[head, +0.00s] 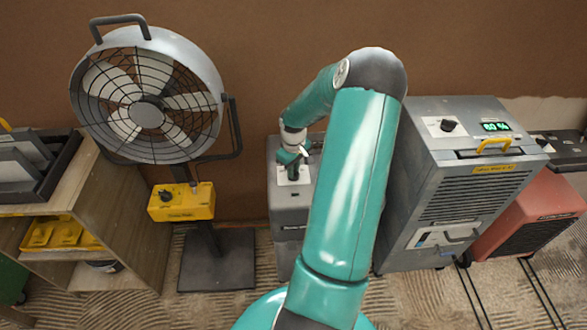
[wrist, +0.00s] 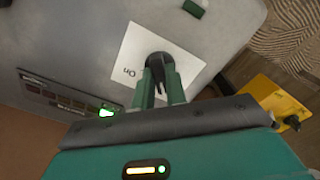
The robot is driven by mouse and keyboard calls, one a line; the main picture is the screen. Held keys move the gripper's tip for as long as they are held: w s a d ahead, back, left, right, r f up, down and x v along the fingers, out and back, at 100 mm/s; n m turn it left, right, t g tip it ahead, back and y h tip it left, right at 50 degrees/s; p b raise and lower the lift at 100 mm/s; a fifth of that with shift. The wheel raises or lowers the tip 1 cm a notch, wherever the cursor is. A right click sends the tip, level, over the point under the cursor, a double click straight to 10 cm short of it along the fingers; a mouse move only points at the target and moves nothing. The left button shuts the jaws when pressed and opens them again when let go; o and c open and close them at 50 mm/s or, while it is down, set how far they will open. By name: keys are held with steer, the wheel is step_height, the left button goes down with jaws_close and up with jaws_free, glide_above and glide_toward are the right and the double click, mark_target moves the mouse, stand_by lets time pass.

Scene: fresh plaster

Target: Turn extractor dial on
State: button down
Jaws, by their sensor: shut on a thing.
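A grey machine (head: 283,210) stands in the middle of the head view, partly hidden behind my arm. On its top is a white plate (wrist: 128,50) marked "On", with a black dial (wrist: 158,62) on it. My gripper (wrist: 161,84) is shut on this dial, one finger on each side, seen in the wrist view. In the head view my gripper (head: 293,170) points down at the plate. The fingers cover part of the dial, and I cannot tell exactly where its pointer is. A green light (wrist: 108,113) glows beside the plate.
A fan (head: 147,112) with a yellow control box (head: 182,202) stands to the left, beside a wooden shelf (head: 125,195). A grey unit (head: 440,200) with a lit display and its own dial (head: 448,125) stands to the right. A red unit (head: 530,220) is beyond it.

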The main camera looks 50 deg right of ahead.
steer(key=m, duration=0.4)
steer(key=shift+m, duration=0.4)
steer(key=m, duration=0.8)
steer(key=shift+m, duration=2.2)
steer(key=c, duration=1.4)
jaws_free()
steer(key=shift+c, duration=0.2)
